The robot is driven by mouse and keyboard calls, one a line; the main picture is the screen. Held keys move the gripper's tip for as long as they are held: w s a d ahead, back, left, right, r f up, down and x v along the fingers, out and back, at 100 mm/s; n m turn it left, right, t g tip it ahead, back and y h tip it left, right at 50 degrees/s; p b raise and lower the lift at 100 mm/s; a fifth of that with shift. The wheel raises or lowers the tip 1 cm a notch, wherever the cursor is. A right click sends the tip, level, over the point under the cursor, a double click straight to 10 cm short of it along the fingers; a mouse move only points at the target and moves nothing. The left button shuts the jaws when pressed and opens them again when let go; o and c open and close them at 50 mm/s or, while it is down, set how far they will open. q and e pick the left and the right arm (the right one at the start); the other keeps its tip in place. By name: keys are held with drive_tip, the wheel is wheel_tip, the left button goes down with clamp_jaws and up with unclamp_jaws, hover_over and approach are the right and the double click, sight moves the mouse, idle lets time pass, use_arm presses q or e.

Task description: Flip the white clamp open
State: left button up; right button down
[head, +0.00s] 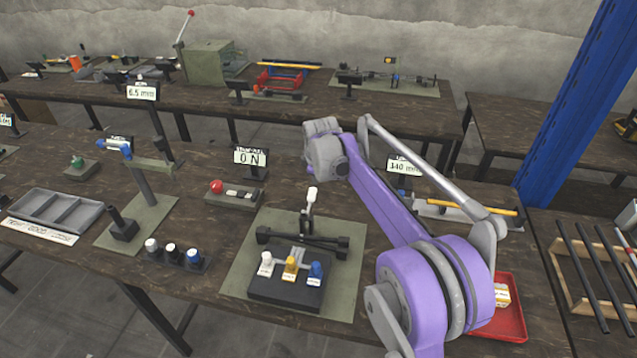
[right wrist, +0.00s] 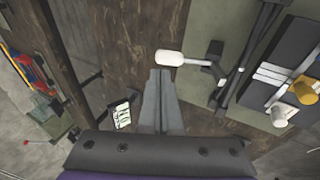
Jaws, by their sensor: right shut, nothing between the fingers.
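The white clamp's white-tipped handle (head: 312,195) stands upright on a dark crossbar mount on a green mat, in the middle of the near table. In the right wrist view the white handle (right wrist: 184,58) lies close to my fingertips, its dark linkage running right. My right gripper (right wrist: 160,76) is shut and empty beside the handle; I cannot tell whether they touch. In the head view my right arm's wrist is just above and behind the handle, and the fingertips are not clear. My left gripper is not in view.
A dark block (head: 268,290) with white, yellow and blue labelled pieces stands in front of the clamp. A red tray (head: 512,318) is at right.

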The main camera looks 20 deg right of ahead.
drive_tip(key=v, duration=0.8)
drive_tip(key=shift+w+r, duration=0.2)
drive_tip(key=s+a+f+m, duration=0.1)
drive_tip(key=s+a+m, duration=0.15)
drive_tip(key=s, duration=0.55)
drive_tip(key=s+a+f+m, duration=0.2)
drive_tip(key=s+m, duration=0.1)
drive_tip(key=s, duration=0.6)
drive_tip(key=s+a+f+m, duration=0.1)
drive_tip(key=s+f+m, duration=0.2)
drive_tip(key=s, duration=0.6)
drive_tip(key=s+a+f+m+y, duration=0.1)
drive_tip(key=s+a+f+m, duration=0.1)
drive_tip(key=s+f, duration=0.6)
drive_tip(key=shift+s+f+m+t, duration=0.25)
drive_tip(key=shift+s+m+t, duration=0.15)
drive_tip(key=shift+m, duration=0.15)
